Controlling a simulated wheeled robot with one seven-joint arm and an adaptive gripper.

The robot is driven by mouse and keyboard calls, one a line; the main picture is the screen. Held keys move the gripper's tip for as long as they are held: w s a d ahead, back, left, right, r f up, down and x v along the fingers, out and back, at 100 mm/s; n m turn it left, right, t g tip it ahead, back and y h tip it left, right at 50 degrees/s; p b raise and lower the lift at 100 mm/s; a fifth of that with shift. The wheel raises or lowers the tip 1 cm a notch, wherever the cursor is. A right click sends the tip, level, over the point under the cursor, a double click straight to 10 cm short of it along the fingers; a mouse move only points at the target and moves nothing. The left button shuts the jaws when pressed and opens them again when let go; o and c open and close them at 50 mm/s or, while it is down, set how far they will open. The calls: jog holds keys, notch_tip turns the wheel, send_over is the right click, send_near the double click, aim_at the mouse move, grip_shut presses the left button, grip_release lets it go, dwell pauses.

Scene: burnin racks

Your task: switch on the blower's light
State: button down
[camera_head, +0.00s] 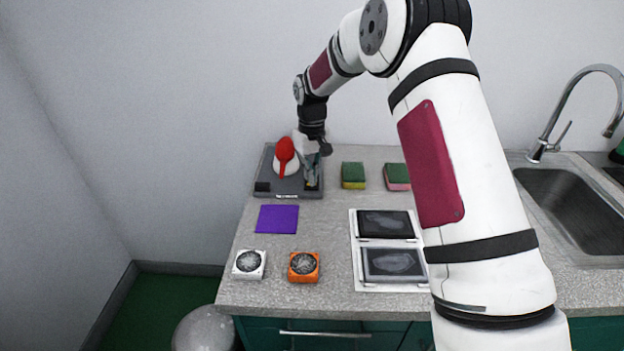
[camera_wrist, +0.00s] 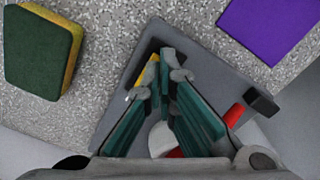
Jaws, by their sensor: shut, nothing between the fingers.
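A dark grey base plate (camera_head: 262,167) lies at the back left of the counter. A white rounded body with a red paddle-shaped part (camera_head: 285,152) stands on it, and a small black block (camera_head: 262,186) sits at its front left corner. I cannot tell which part is the blower's light switch, or whether a light is lit. My gripper (camera_head: 312,178) points down over the right part of this plate, its fingers shut and empty. In the wrist view the fingertips (camera_wrist: 171,74) come together over the plate (camera_wrist: 185,45), beside a yellow-and-black piece (camera_wrist: 148,72) partly hidden by them. The black block (camera_wrist: 262,101) shows at right.
A green-and-yellow sponge (camera_head: 353,175) and a green-and-pink sponge (camera_head: 397,176) lie right of the plate. A purple square (camera_head: 277,219), a white fan unit (camera_head: 248,264) and an orange fan unit (camera_head: 304,267) are nearer the front. Two dark pictures lie mid-counter; a sink (camera_head: 580,210) is at right.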

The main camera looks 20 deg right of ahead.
jog(key=shift+f, duration=0.25)
jog(key=shift+r, duration=3.55)
jog(key=shift+r, duration=0.1)
jog(key=s+r+m+t, duration=0.1)
jog(key=s+r+t, duration=0.1)
jog(key=s+r, duration=1.65)
jog(key=s+f+t, duration=0.1)
jog(key=s, duration=1)
jog(key=s+f+m+t, duration=0.1)
jog(key=s+f, duration=0.1)
jog(key=s, duration=1)
jog(key=shift+d+f, duration=0.15)
jog(key=shift+f, duration=0.1)
